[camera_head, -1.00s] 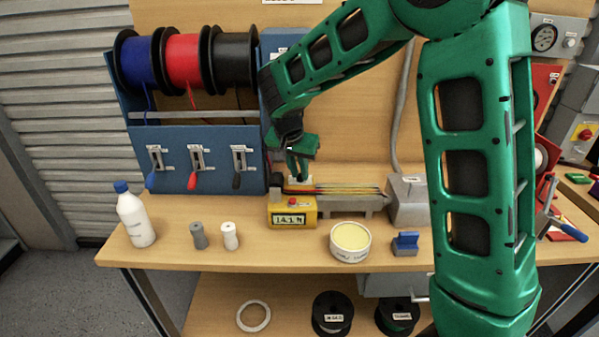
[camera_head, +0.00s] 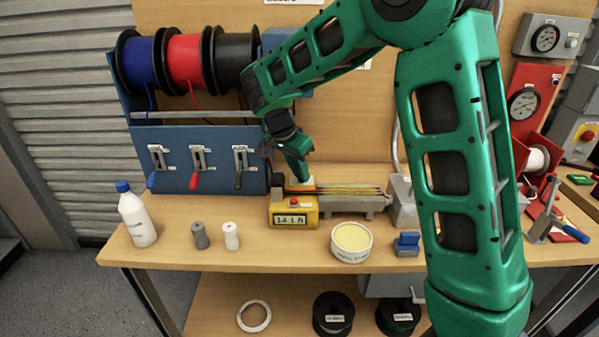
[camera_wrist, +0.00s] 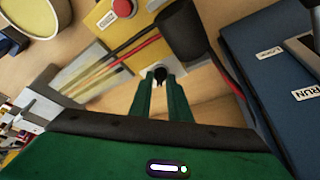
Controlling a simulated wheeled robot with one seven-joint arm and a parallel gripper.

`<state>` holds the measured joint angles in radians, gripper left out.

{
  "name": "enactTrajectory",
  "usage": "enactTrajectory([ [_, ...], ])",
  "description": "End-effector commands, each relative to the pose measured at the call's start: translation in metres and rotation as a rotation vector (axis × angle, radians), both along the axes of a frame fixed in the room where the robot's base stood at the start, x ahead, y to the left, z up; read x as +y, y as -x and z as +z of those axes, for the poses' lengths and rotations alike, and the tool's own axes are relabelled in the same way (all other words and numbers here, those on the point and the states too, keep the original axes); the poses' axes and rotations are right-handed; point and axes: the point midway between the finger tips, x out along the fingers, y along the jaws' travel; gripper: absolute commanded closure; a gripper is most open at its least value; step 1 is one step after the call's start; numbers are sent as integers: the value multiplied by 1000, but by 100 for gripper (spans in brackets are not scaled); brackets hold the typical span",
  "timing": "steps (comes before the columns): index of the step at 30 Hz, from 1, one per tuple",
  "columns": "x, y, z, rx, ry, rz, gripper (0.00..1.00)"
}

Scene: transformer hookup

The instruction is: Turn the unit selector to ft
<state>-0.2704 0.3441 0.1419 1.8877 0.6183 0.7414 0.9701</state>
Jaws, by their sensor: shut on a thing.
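The yellow length counter (camera_head: 293,214) sits at the bench front with a red button and a lit display. The display's small characters are hard to read surely; its unit looks like ft. My gripper (camera_head: 302,182) points down just behind the counter, at a pale block. In the wrist view my gripper (camera_wrist: 160,78) has its green fingers closed around a small dark knob (camera_wrist: 160,73), which appears to be the unit selector. Its pointer and markings are hidden by the fingers. The counter (camera_wrist: 108,25) also shows at the top of the wrist view.
Coloured wires (camera_head: 340,190) run right from the counter over a grey rail. A blue spool stand (camera_head: 215,175) with levers is to the left. A black cylinder (camera_wrist: 180,30) is close to my fingers. A bottle (camera_head: 137,218) and a round tub (camera_head: 351,243) stand on the bench.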

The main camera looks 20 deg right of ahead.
Motion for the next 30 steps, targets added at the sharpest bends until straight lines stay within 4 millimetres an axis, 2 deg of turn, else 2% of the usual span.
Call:
enactTrajectory([
  [3,1,-1,1,-3,-2,2,100],
  [4,1,-1,1,-3,-2,2,79],
  [6,1,-1,1,-2,-1,2,66],
  [17,2,0,4,-3,0,2,66],
  [20,6,2,15,-3,-2,2,66],
  [30,26,14,71,-4,-2,3,66],
])
